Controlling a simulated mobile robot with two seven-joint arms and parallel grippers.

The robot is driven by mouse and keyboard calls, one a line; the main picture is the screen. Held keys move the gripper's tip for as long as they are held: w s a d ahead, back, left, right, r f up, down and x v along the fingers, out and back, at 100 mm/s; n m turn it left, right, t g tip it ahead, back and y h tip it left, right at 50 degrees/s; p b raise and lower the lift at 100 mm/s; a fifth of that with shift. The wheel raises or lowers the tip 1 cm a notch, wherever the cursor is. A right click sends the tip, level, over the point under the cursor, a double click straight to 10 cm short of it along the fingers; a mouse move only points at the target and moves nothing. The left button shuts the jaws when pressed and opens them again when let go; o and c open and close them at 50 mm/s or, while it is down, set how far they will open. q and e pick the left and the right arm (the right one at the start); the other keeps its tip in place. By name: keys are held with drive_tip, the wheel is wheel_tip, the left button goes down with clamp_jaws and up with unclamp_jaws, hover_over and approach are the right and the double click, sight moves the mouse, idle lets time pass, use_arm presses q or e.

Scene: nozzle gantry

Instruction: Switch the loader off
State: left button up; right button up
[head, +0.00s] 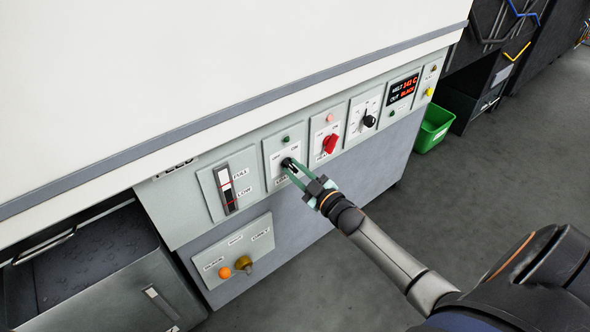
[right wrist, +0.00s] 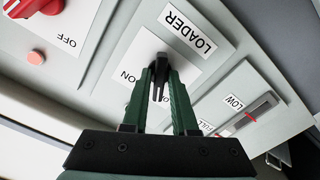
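The loader switch is a small black knob (head: 287,162) on a pale plate (head: 273,147) in the head view, with OFF at its left and ON at its right. A dark green lamp (head: 286,139) sits above it. My left gripper is out of view.
A red knob (head: 330,144), a black dial (head: 369,121) and a display (head: 403,90) lie right of the loader plate. A level gauge (head: 228,189) lies left; orange and brass fittings (head: 243,264) sit below. A green bin (head: 433,128) stands on the floor.

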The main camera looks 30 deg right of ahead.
drive_tip(key=shift+o, duration=1.3)
drive_tip(key=s+d+p, duration=0.1)
drive_tip(key=s+p, duration=0.1)
drive_tip(key=s, duration=1)
drive_tip(key=shift+s, duration=0.25)
